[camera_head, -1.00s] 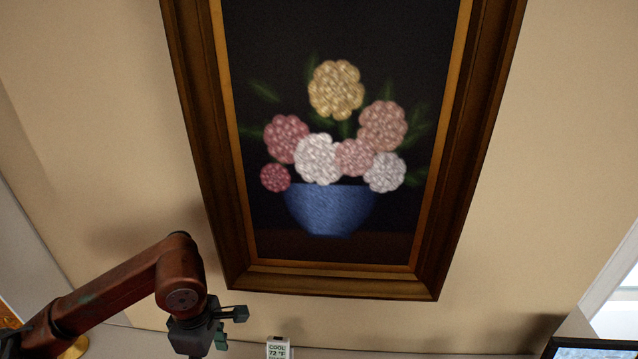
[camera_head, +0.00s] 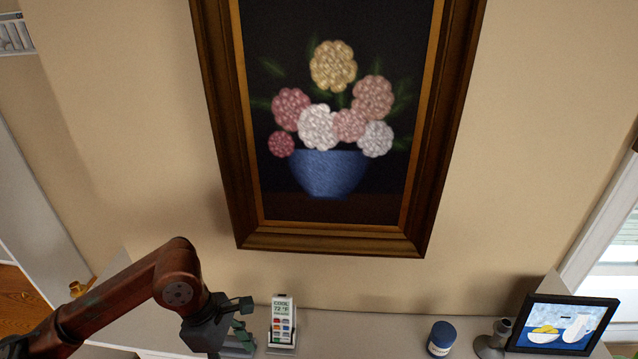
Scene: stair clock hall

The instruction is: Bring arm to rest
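My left arm, rust-red, comes in from the lower left, bent at a joint. My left gripper (camera_head: 243,322), dark grey with greenish fingers, is at its end, near the wall-side surface. Its fingers look spread apart, with nothing seen between them. It appears just left of a white controller (camera_head: 282,320) with a "COOL 72 °F" display and coloured buttons; I cannot tell if they touch. My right arm and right gripper are out of view.
A framed flower painting (camera_head: 245,190) hangs on the beige wall above. A pale ledge (camera_head: 370,336) runs below it, with a blue jar (camera_head: 441,338), a grey metal object (camera_head: 493,340) and a small framed picture (camera_head: 562,327) at the right. The ledge's middle is clear.

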